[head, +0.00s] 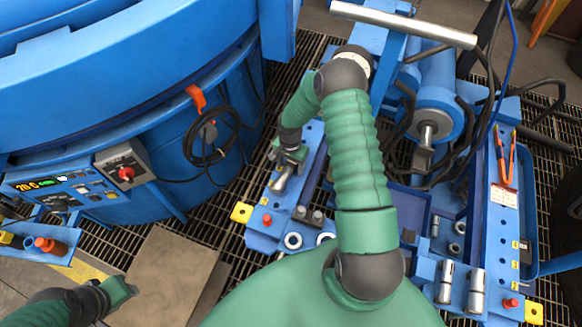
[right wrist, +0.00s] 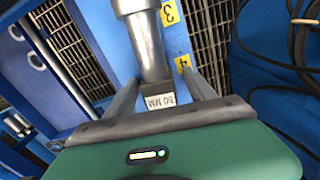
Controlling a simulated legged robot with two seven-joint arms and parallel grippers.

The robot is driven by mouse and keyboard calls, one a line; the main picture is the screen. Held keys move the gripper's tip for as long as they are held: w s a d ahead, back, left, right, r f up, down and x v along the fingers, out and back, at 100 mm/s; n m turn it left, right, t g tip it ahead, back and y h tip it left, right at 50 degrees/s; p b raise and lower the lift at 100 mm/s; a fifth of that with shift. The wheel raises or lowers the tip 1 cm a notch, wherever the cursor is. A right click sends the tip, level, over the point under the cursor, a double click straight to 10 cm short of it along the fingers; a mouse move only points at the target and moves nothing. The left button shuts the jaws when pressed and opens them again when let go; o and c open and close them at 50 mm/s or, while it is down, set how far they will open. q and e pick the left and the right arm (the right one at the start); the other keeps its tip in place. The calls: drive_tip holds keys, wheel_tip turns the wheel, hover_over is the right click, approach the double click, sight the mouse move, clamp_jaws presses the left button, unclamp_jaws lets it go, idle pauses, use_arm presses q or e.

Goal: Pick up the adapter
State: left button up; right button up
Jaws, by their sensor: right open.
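The adapter is a grey metal cylinder with a square end marked "50 MM" (right wrist: 155,50). In the head view it shows as a small metal cylinder (head: 281,184) at the blue frame's left rail. My right gripper (head: 287,162) is over it. In the right wrist view the open fingers (right wrist: 161,88) stand on both sides of the adapter's labelled end, and I cannot tell whether they touch it. My left gripper (head: 119,291) is low at the left, above the floor, with its jaws too unclear to read.
The blue frame (head: 262,240) carries other metal cylinders (head: 476,289) and rings (head: 293,240) on its rails. Orange-handled pliers (head: 505,160) lie on the right rail. A large blue furnace body (head: 130,90) fills the left, with a hanging black cable (head: 212,140). Grating surrounds the frame.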

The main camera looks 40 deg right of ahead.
drive_tip(key=shift+a+r, duration=0.1)
drive_tip(key=shift+s, duration=0.1)
drive_tip(key=shift+c, duration=0.7)
clamp_jaws()
